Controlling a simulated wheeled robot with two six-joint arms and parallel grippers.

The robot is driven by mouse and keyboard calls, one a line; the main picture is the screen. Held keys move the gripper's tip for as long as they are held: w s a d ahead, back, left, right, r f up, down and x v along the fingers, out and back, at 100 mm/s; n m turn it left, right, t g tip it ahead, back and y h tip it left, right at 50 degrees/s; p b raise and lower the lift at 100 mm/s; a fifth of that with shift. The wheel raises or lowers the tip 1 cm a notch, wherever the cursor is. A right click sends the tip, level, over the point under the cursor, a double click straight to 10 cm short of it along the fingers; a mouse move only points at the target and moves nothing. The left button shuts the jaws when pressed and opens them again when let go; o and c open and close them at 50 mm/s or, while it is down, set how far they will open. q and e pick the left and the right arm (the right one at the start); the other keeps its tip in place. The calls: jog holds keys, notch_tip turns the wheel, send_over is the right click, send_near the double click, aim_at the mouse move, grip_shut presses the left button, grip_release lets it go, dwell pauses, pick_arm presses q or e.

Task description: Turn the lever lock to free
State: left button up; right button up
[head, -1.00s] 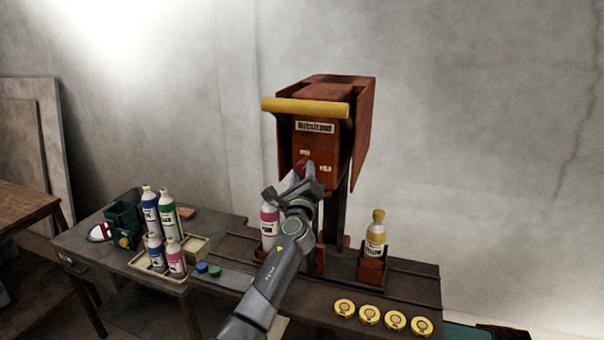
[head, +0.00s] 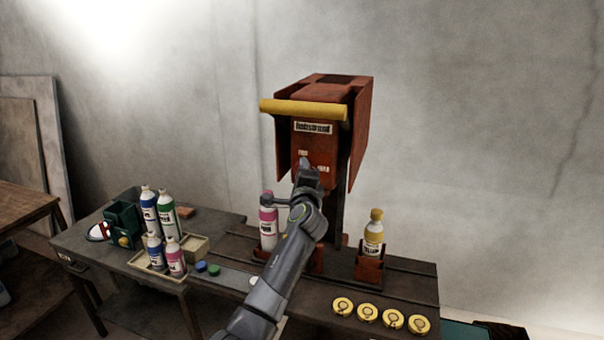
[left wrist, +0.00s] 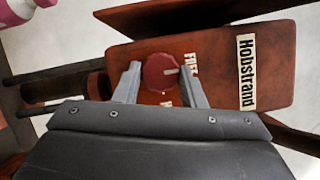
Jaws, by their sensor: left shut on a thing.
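The lever lock is a round red knob (left wrist: 160,74) on the front of the red-brown machine (head: 318,150). My left gripper (head: 305,170) reaches up to it from below and hides it in the head view. In the left wrist view the two fingers of my left gripper (left wrist: 161,78) are shut on the knob, one on each side. A pale mark on the knob points right, near a partly hidden word that seems to read FREE (left wrist: 194,64). A second label below is mostly covered. My right gripper is not in view.
A yellow bar (head: 304,109) juts out above the machine's front. A pink-labelled bottle (head: 268,226) stands left of my arm, and a yellow-capped bottle (head: 374,237) sits in a holder at right. Several yellow discs (head: 367,313) lie on the bench front.

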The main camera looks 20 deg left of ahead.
pick_arm(q)
jog(key=shift+f, duration=0.15)
jog(key=o, duration=1)
